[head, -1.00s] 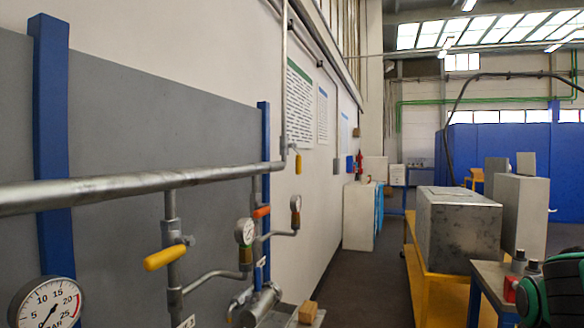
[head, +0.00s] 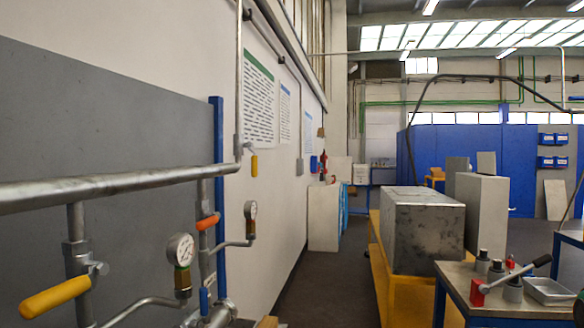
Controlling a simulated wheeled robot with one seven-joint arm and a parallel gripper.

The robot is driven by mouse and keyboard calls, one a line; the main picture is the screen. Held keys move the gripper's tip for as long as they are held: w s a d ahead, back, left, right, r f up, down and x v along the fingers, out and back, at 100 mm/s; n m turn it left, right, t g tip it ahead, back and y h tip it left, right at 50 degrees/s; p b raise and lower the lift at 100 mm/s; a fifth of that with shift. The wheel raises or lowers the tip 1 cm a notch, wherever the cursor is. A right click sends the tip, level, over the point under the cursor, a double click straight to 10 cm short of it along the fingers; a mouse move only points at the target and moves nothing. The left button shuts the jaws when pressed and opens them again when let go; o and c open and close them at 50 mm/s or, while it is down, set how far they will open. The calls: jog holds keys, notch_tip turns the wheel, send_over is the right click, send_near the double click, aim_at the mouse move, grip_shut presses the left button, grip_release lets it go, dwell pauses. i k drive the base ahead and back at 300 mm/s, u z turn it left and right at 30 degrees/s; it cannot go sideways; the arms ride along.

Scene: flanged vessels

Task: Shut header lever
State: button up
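A thick grey header pipe (head: 120,187) runs level along the wall at the left. A yellow lever (head: 55,297) sits on a vertical branch pipe below it, nearly level and tilted slightly, pointing left. A small yellow lever (head: 254,165) hangs straight down at the far end of the header. An orange lever (head: 208,222) lies across another branch, and a blue lever (head: 204,300) stands upright lower down. No label shows which one is the header lever. My gripper is not in view.
Two gauges (head: 181,250) (head: 250,210) stick out beside the pipes. At the right, a blue-framed bench (head: 470,312) holds a red part with a black-handled lever (head: 505,277) and a metal tray (head: 548,290). A grey box (head: 420,235) stands on a yellow stand. A dark floor aisle (head: 325,285) runs between.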

aim_at(254, 170)
jog(key=u, duration=0.05)
jog(key=i, duration=1.4)
jog(key=u, duration=0.6)
